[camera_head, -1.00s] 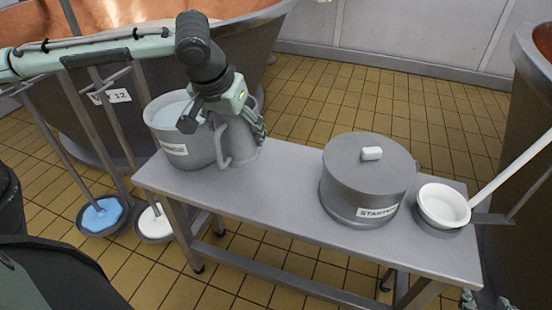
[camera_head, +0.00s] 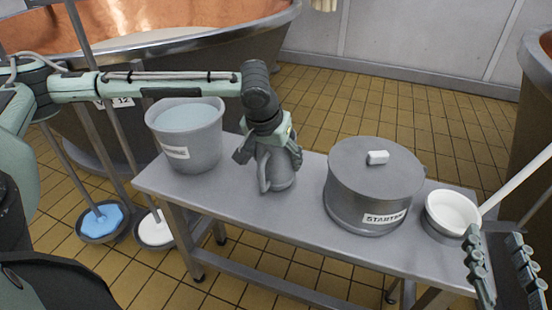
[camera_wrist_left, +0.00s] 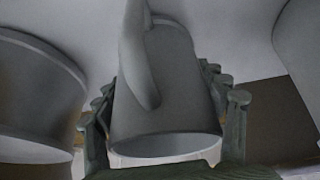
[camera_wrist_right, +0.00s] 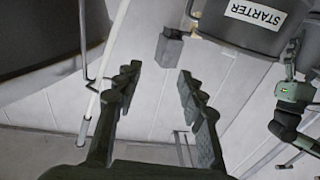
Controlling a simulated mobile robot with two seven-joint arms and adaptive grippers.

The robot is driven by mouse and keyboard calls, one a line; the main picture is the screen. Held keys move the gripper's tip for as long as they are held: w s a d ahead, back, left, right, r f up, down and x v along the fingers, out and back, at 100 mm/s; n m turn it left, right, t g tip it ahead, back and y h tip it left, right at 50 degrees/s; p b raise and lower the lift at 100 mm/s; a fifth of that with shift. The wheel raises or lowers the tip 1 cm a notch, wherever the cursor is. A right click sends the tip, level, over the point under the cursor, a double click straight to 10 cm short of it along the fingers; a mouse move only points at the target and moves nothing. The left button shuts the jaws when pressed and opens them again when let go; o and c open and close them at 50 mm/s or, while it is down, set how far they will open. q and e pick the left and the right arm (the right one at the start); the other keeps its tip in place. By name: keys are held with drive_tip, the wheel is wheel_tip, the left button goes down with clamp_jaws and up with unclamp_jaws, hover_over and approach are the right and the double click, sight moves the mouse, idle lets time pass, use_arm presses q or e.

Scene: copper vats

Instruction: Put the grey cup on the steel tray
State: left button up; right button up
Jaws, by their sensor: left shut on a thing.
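The grey cup (camera_head: 278,178), with its handle on the left side, is upright over the bench between a grey bucket and a lidded pot. My left gripper (camera_head: 268,150) is shut on it from above. In the left wrist view the cup (camera_wrist_left: 165,90) sits between the fingers (camera_wrist_left: 165,125). I cannot tell whether its base touches the bench. My right gripper (camera_head: 502,258) is open and empty at the lower right, its fingers apart in the right wrist view (camera_wrist_right: 158,80). I cannot make out a steel tray.
Copper vats stand behind and at right. Bare bench lies in front of the cup.

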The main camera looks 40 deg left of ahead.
use_arm(q)
drive_tip(key=o, duration=1.6)
drive_tip(key=shift+f, duration=0.1)
